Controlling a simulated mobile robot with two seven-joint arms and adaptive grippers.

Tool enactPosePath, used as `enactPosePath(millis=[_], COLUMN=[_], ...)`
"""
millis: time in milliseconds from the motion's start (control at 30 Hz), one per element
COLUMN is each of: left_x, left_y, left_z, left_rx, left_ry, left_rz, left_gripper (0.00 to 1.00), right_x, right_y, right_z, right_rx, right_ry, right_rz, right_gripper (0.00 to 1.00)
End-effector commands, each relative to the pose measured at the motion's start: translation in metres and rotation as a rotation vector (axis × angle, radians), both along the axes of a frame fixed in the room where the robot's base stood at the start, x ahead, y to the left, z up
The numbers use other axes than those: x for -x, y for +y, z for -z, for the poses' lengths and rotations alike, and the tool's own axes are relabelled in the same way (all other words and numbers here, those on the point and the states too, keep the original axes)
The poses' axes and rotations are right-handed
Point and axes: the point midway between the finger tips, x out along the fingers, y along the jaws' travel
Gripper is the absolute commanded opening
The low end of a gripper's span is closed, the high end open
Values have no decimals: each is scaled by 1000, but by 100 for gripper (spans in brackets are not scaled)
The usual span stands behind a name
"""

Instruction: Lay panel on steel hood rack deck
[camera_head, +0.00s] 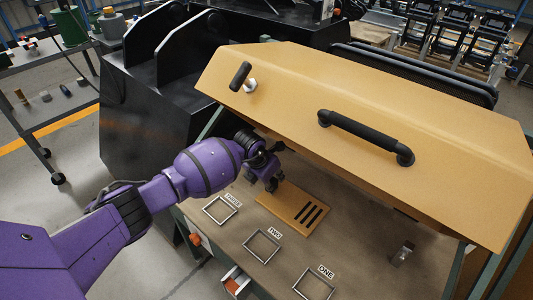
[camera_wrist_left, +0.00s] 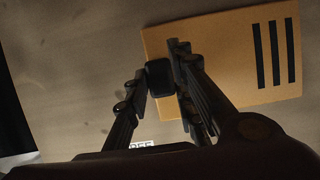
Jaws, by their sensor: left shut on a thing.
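The panel (camera_head: 304,210) is a flat orange-yellow plate with three black slots. It is at the brown deck (camera_head: 350,240) under the large yellow hood; whether it touches the deck or hangs just above it I cannot tell. My left gripper (camera_head: 272,181) is at the panel's far left end. In the left wrist view my left gripper (camera_wrist_left: 160,80) is shut on a small black block at the edge of the panel (camera_wrist_left: 225,75). The fingers partly cover that end. My right gripper is not in view.
The yellow hood (camera_head: 370,95) with a black bar handle (camera_head: 365,137) overhangs the deck. Square metal frames labelled THREE (camera_head: 220,210), TWO (camera_head: 262,246) and ONE (camera_head: 314,285) lie along the near side. A small metal fitting (camera_head: 402,254) stands at right.

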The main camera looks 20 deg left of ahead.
Motion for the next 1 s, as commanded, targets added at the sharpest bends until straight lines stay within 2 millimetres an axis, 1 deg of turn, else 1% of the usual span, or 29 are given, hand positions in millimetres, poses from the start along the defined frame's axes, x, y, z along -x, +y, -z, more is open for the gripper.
enactPosePath(millis=[33,133,167,200,300,600,667,767,867,900,1000], left_x=[-3,-3,-2,-2,-2,-3,-2,2,9,22,46], left_y=[-2,-2,-2,-1,-1,-2,-1,1,5,10,18], left_z=[-4,-2,-2,-2,-2,-4,-7,-18,-36,-31,-30], left_rx=[3,3,2,2,3,3,2,2,0,-2,-3], left_ry=[-5,-5,-5,-5,-5,-6,-7,-8,-9,-2,-1], left_rz=[1,1,1,1,1,1,2,2,3,1,2], left_gripper=[0,0,25,31,42,42,42,42,42,42,42], right_x=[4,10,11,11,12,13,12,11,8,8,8], right_y=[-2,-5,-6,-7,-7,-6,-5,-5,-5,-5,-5], right_z=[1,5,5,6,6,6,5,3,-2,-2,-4], right_rx=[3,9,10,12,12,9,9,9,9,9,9], right_ry=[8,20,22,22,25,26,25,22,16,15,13], right_rz=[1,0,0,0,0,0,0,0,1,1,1], right_gripper=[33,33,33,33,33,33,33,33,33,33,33])
